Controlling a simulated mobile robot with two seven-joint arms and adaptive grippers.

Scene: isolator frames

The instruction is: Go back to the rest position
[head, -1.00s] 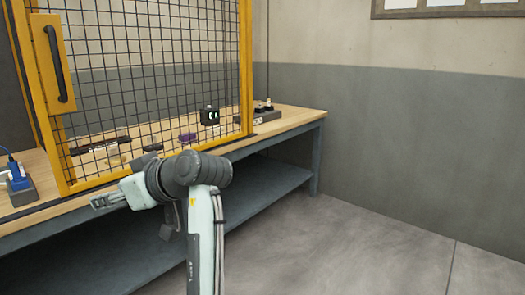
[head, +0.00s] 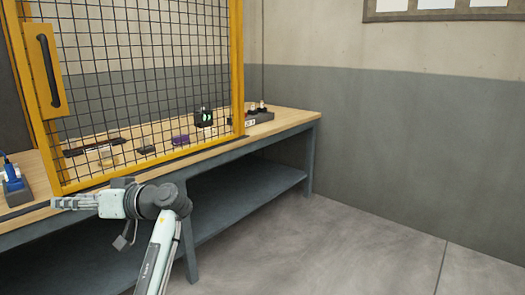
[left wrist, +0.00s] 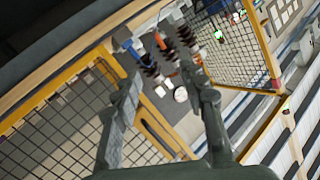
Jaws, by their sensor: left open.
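My left gripper (head: 64,202) is in the lower left of the head view, in front of the bench's front edge and below the mesh door. It points left and holds nothing that I can see. In the left wrist view its two fingers (left wrist: 160,88) stand apart, with a clear gap between them. My right gripper is in neither view.
A yellow-framed mesh door (head: 240,70) with a dark handle (head: 49,70) stands on the wooden bench (head: 285,121). Behind the mesh lie a purple item (head: 181,139) and a dark device with green lights (head: 203,117). The floor (head: 330,240) at right is clear.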

